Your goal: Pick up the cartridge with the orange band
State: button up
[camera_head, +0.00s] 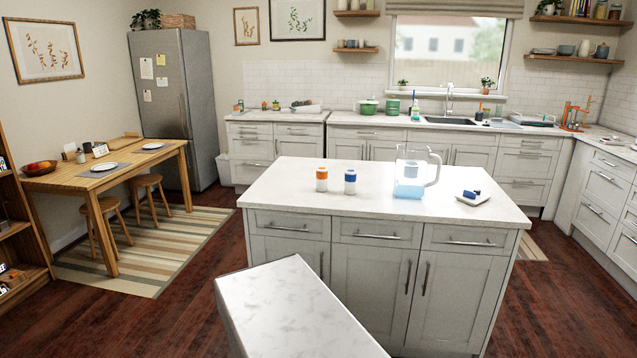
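The cartridge with the orange band (322,179) stands upright on the white top of the kitchen island (270,188), left of centre. It is white with an orange band around it. A similar cartridge with a blue band (350,182) stands upright just to its right, with a small gap between them. My gripper is not in view.
A clear pitcher (411,172) with blue liquid stands right of the cartridges. Farther right, a white tray (483,200) holds a small blue item. A marble-topped block (285,300) stands in front of the island. The island's left top is clear.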

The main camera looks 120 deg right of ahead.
aim_at(321, 173)
jog(key=z, duration=0.05)
jog(key=k, duration=0.2)
jog(key=z, duration=3.1)
jog(key=k, duration=0.65)
jog(key=u, duration=0.15)
jog(key=i, duration=0.3)
